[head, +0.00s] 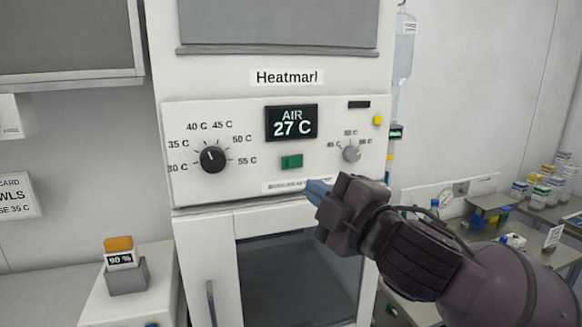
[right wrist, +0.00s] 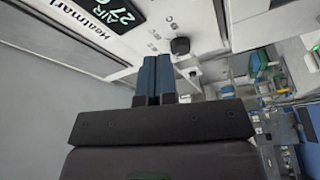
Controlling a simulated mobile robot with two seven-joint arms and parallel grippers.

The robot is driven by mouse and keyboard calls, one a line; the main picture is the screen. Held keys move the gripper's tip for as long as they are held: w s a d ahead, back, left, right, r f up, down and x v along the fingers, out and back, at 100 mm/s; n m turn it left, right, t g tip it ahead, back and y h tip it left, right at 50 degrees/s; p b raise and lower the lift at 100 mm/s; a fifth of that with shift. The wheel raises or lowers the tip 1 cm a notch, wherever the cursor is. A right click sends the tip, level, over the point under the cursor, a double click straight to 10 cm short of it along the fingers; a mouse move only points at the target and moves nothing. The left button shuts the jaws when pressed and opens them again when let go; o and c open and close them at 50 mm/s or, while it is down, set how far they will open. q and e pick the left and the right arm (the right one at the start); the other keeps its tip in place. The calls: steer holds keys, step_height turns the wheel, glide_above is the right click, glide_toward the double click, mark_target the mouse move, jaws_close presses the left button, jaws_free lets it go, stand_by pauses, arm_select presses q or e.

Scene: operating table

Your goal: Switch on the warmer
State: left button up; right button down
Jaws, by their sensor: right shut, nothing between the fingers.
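The warmer (head: 225,185) is a white cabinet labelled "Heatmarl" with a glass door below. Its display (head: 291,122) reads AIR 27 C. A green switch (head: 292,162) sits under the display. My left gripper is not in view.
A small box with an orange top (head: 118,245) stands on a white unit at the lower left. A side table with bottles and boxes (head: 545,190) is at the right. A fluid bag (head: 404,50) hangs beside the cabinet.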

mark_target(285, 164)
steer(key=s+d+n+h, duration=0.1)
steer(key=s+h, duration=0.1)
steer(key=h, duration=0.1)
steer(key=shift+s+d+r+n+t, duration=0.15)
steer(key=shift+s+d+n+t, duration=0.15)
steer(key=shift+d+n, duration=0.1)
steer(key=shift+w, duration=0.1)
steer(key=p+x, duration=0.2)
steer(key=x, duration=1.2)
steer(key=shift+d+f, duration=0.1)
steer(key=shift+f, duration=0.1)
